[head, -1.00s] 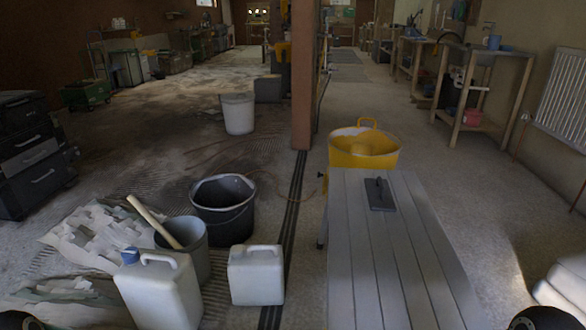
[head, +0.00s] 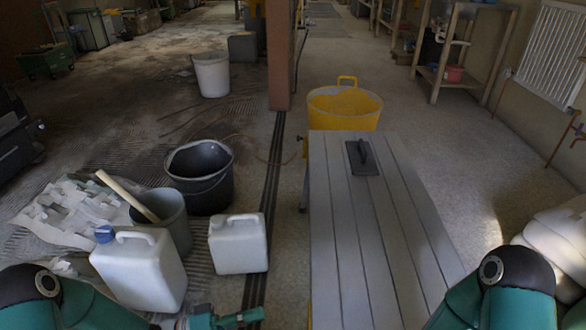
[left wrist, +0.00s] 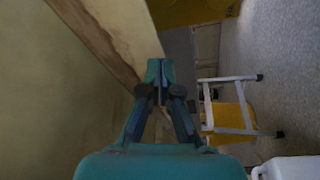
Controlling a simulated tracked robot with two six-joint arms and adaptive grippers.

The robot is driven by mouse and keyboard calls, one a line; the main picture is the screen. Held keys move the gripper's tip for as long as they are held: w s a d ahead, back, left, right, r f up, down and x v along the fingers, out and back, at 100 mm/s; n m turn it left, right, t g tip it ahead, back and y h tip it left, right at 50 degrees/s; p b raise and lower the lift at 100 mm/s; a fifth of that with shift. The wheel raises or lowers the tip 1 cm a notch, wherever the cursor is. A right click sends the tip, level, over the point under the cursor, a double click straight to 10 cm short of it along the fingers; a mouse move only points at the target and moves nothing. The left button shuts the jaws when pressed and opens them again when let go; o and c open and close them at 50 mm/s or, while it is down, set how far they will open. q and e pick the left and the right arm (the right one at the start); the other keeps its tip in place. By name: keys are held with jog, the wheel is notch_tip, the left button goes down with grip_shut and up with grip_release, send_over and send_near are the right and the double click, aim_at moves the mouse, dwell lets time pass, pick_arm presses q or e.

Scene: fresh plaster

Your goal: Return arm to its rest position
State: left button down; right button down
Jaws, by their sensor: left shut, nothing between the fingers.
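My left gripper (head: 238,318) shows at the bottom edge of the head view, low in front of the white jerrycans. In the left wrist view its teal fingers (left wrist: 158,80) are together with nothing between them. My left arm (head: 50,295) fills the bottom left corner of the head view. My right arm (head: 500,290) shows at the bottom right, beside the front end of the grey plank bench. My right gripper is outside both views.
A grey plank bench (head: 345,250) with a dark trowel (head: 362,160) stands right of centre, a yellow tub (head: 343,108) behind it. Left are two jerrycans (head: 238,245) (head: 140,272), a black bucket (head: 200,180) and a grey bucket (head: 172,225). Pale sacks (head: 560,240) lie far right.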

pick_arm(q)
notch_tip(320, 180, down, 12)
jog(key=w+d+n+t+y, duration=0.25)
jog(key=n+y, duration=0.25)
jog(key=y, duration=0.5)
jog(key=s+a+f+m+g+y, duration=0.1)
jog(key=s+a+f+g+y, duration=0.2)
jog(key=s+f, duration=0.35)
jog(key=s+a+f+g+y, duration=0.2)
jog(key=s+a+f+g, duration=0.1)
jog(key=s, duration=0.6)
notch_tip(320, 180, up, 38)
jog(key=m+p, duration=0.1)
jog(key=p, duration=3.7)
jog(key=shift+w+a+r, duration=0.2)
jog(key=shift+w, duration=0.05)
jog(key=shift+w+d, duration=0.1)
